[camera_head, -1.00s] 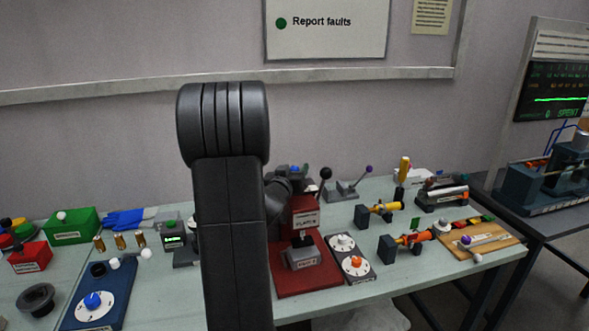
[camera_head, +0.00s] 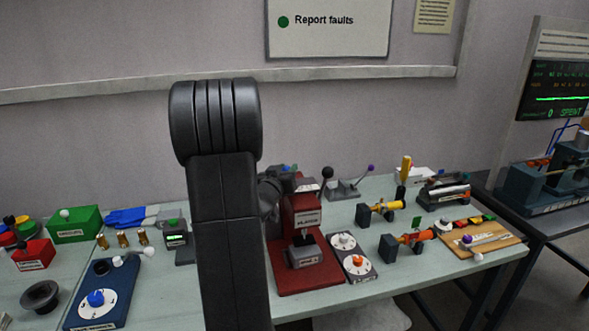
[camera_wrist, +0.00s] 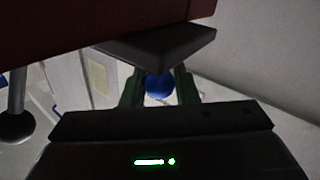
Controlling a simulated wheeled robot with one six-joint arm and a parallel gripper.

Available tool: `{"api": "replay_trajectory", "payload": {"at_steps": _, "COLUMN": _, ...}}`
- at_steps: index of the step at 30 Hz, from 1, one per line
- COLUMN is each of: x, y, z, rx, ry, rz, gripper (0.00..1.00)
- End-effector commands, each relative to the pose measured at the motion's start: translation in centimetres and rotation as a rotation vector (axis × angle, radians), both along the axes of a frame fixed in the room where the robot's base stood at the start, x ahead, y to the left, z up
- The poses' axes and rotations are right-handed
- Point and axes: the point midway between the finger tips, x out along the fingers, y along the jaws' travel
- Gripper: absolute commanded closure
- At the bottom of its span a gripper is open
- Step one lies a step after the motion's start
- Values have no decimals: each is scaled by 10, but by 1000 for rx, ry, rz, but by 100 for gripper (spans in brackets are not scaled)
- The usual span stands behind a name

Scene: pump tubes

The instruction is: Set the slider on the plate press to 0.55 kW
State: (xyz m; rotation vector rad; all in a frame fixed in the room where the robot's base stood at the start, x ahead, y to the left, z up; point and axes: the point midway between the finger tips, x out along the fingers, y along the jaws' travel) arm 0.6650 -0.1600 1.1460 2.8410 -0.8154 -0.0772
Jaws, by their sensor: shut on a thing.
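The plate press (camera_head: 307,222) is a dark red upright machine on a red base, with a white label on its front. Its black-knobbed lever (camera_head: 327,173) stands up at its right. In the wrist view the press's dark red body (camera_wrist: 90,25) fills the top left, with a dark plate (camera_wrist: 165,42) under it. My gripper (camera_wrist: 160,88) has its two green fingers shut on a round blue knob (camera_wrist: 160,84), beside the press. In the head view my arm covers the gripper. No slider scale or kW reading can be read.
A panel with two dials (camera_head: 350,254) stands right of the press. A purple-knobbed lever (camera_head: 350,187) stands behind it. Yellow (camera_head: 383,207) and orange (camera_head: 412,239) valve parts lie further right. A blue dial box (camera_head: 97,299) is at left.

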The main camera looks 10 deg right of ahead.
Motion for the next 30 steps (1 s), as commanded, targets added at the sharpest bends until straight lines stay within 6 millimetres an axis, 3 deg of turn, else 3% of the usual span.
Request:
{"api": "replay_trajectory", "payload": {"at_steps": 7, "x": 1, "y": 4, "z": 0, "rx": 0, "ry": 3, "rz": 7, "gripper": 100}}
{"api": "replay_trajectory", "payload": {"at_steps": 8, "x": 1, "y": 5, "z": 0, "rx": 0, "ry": 3, "rz": 7, "gripper": 71}}
{"api": "replay_trajectory", "payload": {"at_steps": 11, "x": 1, "y": 4, "z": 0, "rx": 0, "ry": 3, "rz": 7, "gripper": 53}}
{"api": "replay_trajectory", "payload": {"at_steps": 22, "x": -4, "y": 7, "z": -1, "rx": 0, "ry": 2, "rz": 6, "gripper": 53}}
{"api": "replay_trajectory", "payload": {"at_steps": 30, "x": -45, "y": 33, "z": -2, "rx": 0, "ry": 1, "rz": 9, "gripper": 53}}
